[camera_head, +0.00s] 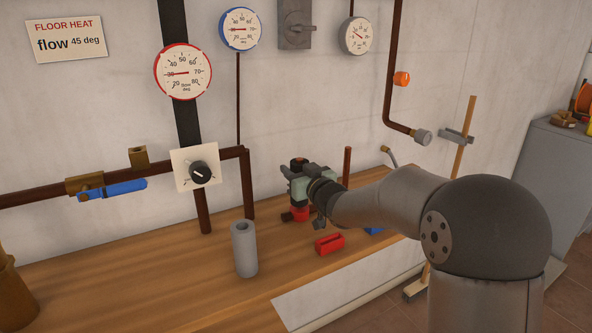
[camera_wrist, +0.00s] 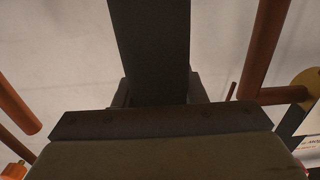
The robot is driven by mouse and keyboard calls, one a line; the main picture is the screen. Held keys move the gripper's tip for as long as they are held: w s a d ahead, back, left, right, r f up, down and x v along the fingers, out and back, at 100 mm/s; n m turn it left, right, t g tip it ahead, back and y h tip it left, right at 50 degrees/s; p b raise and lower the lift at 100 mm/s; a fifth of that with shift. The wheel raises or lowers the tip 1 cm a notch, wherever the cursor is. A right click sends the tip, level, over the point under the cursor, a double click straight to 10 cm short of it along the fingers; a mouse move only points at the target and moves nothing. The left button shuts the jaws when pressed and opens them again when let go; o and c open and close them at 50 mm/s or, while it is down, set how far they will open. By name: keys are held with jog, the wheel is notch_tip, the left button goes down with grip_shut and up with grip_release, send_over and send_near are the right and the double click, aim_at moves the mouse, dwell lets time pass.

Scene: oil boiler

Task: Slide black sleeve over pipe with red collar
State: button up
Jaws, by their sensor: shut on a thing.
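My gripper (camera_head: 297,178) is shut on the black sleeve, whose dark top (camera_head: 299,162) shows just above the jaws. In the wrist view the sleeve (camera_wrist: 152,45) is a broad dark upright band between the fingers (camera_wrist: 155,98). The red collar (camera_head: 299,213) shows directly below my gripper, near a short brown pipe piece at bench height. The jaws hide most of the sleeve and the pipe above the collar. I cannot tell whether the sleeve is around the pipe or only over it.
A grey sleeve (camera_head: 244,250) stands upright on the wooden bench (camera_head: 180,275). A red block (camera_head: 329,243) and a partly hidden blue block (camera_head: 373,230) lie near my arm. An upright brown pipe (camera_head: 347,167) stands right of my gripper.

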jog(key=shift+f+b, duration=0.75)
jog(key=shift+f, duration=0.2)
jog(key=o, duration=1.1)
notch_tip(320, 180, up, 3)
jog(key=shift+r+p, duration=0.1)
jog(key=shift+p, duration=0.4)
jog(key=shift+s+d+r+p, duration=0.6)
jog(key=shift+s+r, duration=1.05)
jog(key=shift+s, duration=0.6)
jog(key=shift+s+d+r+p, duration=0.45)
jog(key=shift+s+d+r, duration=0.3)
jog(key=shift+s+r, duration=1.15)
jog(key=shift+s+d+r+p, duration=0.6)
jog(key=shift+s+r, duration=0.75)
jog(key=shift+s, duration=1.2)
